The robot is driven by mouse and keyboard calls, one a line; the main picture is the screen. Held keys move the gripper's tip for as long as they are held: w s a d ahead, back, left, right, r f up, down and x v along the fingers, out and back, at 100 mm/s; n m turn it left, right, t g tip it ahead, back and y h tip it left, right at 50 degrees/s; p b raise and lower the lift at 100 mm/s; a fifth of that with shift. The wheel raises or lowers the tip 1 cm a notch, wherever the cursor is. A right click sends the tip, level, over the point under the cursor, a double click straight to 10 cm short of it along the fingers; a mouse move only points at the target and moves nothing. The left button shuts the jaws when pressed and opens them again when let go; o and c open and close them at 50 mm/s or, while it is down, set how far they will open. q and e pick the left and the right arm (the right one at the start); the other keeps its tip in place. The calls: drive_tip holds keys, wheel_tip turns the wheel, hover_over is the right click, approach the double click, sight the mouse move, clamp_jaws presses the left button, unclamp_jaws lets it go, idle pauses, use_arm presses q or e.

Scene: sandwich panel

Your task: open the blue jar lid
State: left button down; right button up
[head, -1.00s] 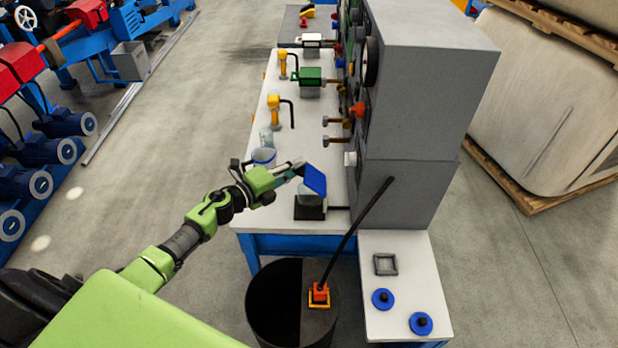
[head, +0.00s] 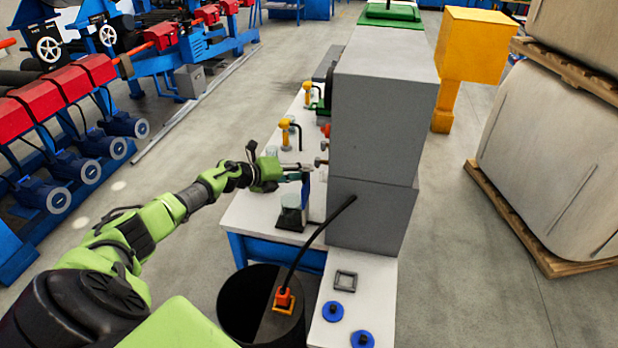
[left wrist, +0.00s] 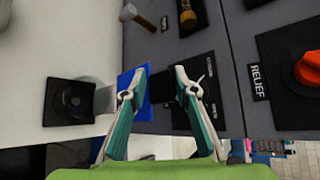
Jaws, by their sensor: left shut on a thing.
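The clear jar (head: 291,216) stands on a black base near the front end of the white bench. Its blue lid (head: 305,188) shows almost edge-on, upright at the jar's right rim. My left gripper (head: 308,170) is at the lid's top edge, and its fingers are shut on the lid. In the left wrist view, the blue lid (left wrist: 128,84) is partly hidden behind the left finger of the gripper (left wrist: 160,88). The jar (left wrist: 92,97) is left of it, with its mouth uncovered. My right gripper is in neither view.
The grey panel cabinet (head: 372,215) rises close to the right of the gripper. Yellow taps (head: 285,130) stand farther back on the bench. A black bin (head: 232,312) and a low white shelf (head: 378,300) with blue discs are in front.

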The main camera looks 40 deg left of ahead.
use_arm(q)
drive_tip(key=shift+s+d+f, duration=0.2)
drive_tip(key=shift+d+f, duration=0.15)
drive_tip(key=shift+f, duration=0.2)
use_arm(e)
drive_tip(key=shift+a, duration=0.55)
use_arm(q)
drive_tip(key=c, duration=2.2)
unclamp_jaws()
drive_tip(key=shift+o, duration=0.2)
drive_tip(key=v, duration=1.2)
drive_tip(key=shift+w+r, duration=0.25)
drive_tip(key=shift+r, duration=0.15)
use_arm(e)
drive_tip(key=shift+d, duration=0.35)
use_arm(q)
drive_tip(key=shift+a, duration=0.1)
